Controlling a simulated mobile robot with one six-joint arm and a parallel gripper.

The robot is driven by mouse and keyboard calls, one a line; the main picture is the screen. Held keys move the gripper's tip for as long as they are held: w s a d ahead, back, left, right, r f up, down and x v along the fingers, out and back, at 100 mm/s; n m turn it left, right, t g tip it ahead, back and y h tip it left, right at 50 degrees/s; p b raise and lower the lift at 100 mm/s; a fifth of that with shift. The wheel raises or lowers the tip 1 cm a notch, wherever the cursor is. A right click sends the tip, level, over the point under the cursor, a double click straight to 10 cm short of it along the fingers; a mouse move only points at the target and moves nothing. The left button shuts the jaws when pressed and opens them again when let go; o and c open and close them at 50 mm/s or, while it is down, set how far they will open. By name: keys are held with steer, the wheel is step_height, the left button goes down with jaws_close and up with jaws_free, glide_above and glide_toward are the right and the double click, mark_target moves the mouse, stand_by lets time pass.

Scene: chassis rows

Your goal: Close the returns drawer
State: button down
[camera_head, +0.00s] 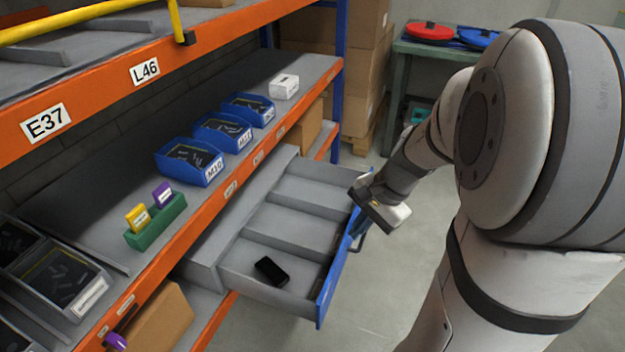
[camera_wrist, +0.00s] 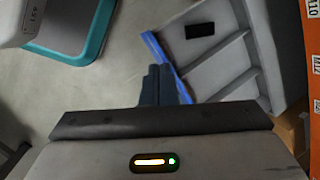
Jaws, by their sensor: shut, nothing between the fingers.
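The returns drawer (camera_head: 250,249) is pulled out from under the orange shelf edge. It is grey inside with dividers and has a blue front (camera_head: 333,277). A black flat object (camera_head: 271,270) lies in its near compartment. In the wrist view the drawer's blue front (camera_wrist: 165,62) and the black object (camera_wrist: 203,29) show at the upper right. My gripper (camera_head: 359,228) is at the outer side of the blue front, near its handle. In the wrist view its dark fingers (camera_wrist: 158,84) are together and empty, beside the blue front. I cannot tell whether they touch it.
Blue bins (camera_head: 191,162) and a green holder (camera_head: 157,221) with yellow and purple cards stand on the shelf above. A cardboard box (camera_head: 160,321) sits below. A green table (camera_head: 431,50) is at the back. Floor (camera_head: 385,273) beyond the drawer front is clear.

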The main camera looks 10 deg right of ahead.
steer(key=w+d+f+m+t+y+b, duration=0.15)
steer(key=d+f+m+b, duration=0.25)
steer(key=f, duration=0.4)
steer(key=w+d+f+m+t+y+b, duration=0.1)
steer(key=w+d+f+m+b, duration=0.3)
steer(key=f, duration=0.3)
steer(key=w+d+f+m+t+y+b, duration=0.1)
steer(key=d+f+m+t+b, duration=0.1)
steer(key=d+f+m+b, duration=0.45)
steer(key=n+b, duration=0.2)
steer(key=b, duration=0.1)
glide_toward(339, 261)
steer(key=shift+m+g, duration=0.25)
steer(key=shift+x, duration=2.9)
steer(key=shift+w+r, duration=0.1)
steer(key=shift+w, duration=0.05)
